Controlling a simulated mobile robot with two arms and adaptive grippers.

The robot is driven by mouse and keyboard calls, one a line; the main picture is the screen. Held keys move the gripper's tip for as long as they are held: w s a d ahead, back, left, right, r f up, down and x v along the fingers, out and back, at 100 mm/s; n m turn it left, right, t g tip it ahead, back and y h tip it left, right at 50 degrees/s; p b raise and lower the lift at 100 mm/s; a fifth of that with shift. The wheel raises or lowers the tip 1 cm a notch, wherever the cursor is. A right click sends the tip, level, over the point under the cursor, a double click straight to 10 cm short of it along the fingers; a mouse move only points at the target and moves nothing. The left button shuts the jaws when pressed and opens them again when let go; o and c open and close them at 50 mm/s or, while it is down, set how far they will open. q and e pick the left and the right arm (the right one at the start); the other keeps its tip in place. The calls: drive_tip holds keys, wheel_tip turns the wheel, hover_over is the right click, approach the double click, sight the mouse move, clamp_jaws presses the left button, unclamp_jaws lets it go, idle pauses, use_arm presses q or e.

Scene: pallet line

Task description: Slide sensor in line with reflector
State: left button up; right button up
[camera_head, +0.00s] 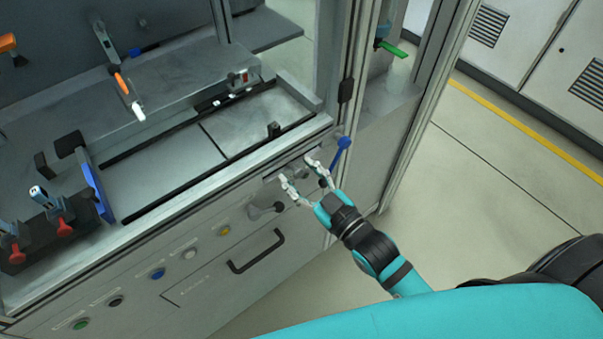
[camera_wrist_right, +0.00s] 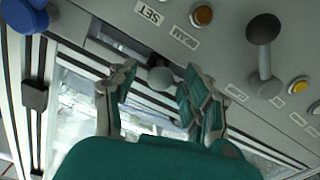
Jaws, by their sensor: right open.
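My right gripper (camera_head: 297,171) is open at the front panel of the machine. In the right wrist view its two fingers (camera_wrist_right: 160,70) stand on either side of a round grey knob (camera_wrist_right: 160,79), which sits at a dark slot (camera_wrist_right: 118,42) in the panel. The fingers look apart from the knob; I cannot tell if one touches it. I cannot make out the sensor or the reflector for certain. My left gripper is not in view.
A blue-knobbed lever (camera_head: 343,143) is close to the right of the gripper, and a dark-knobbed lever (camera_head: 278,207) to its lower left. A drawer handle (camera_head: 257,251) and several coloured buttons are lower on the panel. The floor at right is clear.

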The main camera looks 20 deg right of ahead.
clamp_jaws()
idle(0.4)
drive_tip(key=d, duration=0.1)
drive_tip(key=w+d, duration=0.1)
drive_tip(key=d, duration=0.3)
drive_tip(key=shift+w+f+p, duration=0.1)
drive_tip(key=shift+w+p, duration=0.2)
drive_tip(key=shift+w, duration=0.05)
drive_tip(key=shift+a, duration=0.15)
unclamp_jaws()
